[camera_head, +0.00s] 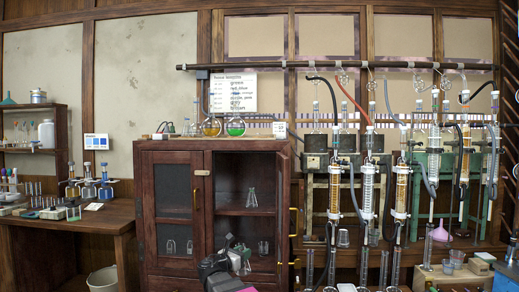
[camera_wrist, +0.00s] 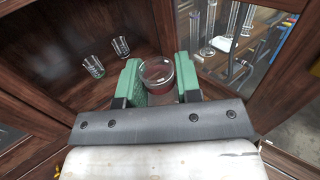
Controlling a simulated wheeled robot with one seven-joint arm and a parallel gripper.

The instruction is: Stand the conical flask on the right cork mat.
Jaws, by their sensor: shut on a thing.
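My gripper (camera_wrist: 158,82) has its green fingers closed on a clear round glass vessel (camera_wrist: 158,70), seen from above with its rim towards the camera. Its side profile is hidden, so I cannot tell for certain that it is the conical flask. In the head view my gripper (camera_head: 239,261) is low in the open right bay of the dark wooden cabinet (camera_head: 172,151); a finger partly covers what it holds. I cannot make out a cork mat in either view.
Two small glasses (camera_wrist: 93,66) (camera_wrist: 120,47) stand inside the cabinet, left of my gripper. The open glazed door (camera_wrist: 245,45) is close on the right. Round flasks with orange (camera_head: 211,127) and green (camera_head: 235,127) liquid stand on the cabinet top. Tall glass columns (camera_head: 368,190) stand to the right.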

